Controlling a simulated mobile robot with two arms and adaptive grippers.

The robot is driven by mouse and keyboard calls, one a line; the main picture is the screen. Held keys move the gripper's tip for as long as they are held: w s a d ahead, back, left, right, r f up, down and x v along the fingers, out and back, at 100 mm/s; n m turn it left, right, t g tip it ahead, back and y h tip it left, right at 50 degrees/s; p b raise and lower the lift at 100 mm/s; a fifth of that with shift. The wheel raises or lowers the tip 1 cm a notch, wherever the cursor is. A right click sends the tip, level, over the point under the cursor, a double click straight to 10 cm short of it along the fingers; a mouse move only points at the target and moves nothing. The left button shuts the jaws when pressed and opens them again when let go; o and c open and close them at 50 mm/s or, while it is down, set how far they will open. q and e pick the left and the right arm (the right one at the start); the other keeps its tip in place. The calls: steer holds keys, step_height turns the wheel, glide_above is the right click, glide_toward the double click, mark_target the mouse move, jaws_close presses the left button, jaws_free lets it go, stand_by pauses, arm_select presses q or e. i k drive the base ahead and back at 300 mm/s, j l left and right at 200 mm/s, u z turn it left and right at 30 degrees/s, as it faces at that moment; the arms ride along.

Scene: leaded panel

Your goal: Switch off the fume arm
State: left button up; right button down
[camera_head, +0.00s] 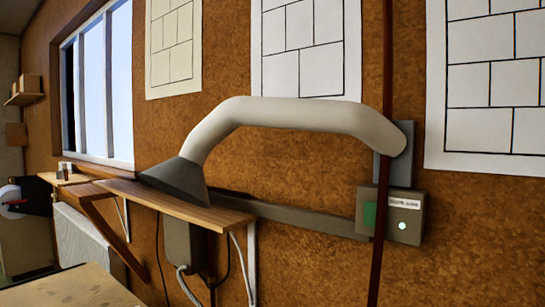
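The fume arm (275,113) is a thick pale grey tube mounted on the brown wall. It arches from a grey wall bracket (395,160) at right down to a dark hood (177,182) at left. A grey-green control box (414,205) sits below the bracket. It carries a white label (404,202), too small to read surely, and a bright pale-green round light (402,226). A green patch (369,215), perhaps a button, shows on its left part. A dark red upright bar (386,80) passes in front of the box and hides part of it. Neither gripper is in view.
A wooden shelf (200,210) stands out under the hood, with a grey box (183,248) and cables below it. A tabletop (75,287) fills the lower left corner. Paper panel drawings hang on the wall, and a window (98,85) is at left.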

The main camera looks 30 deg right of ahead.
mark_target(370, 207)
steer(key=z, duration=1.6)
steer(key=k+l, duration=0.1)
steer(key=k, duration=0.2)
steer(key=k+l, duration=0.1)
steer(key=k, duration=0.2)
steer(key=k+u, duration=0.25)
steer(key=u, duration=1.45)
steer(key=l, duration=0.05)
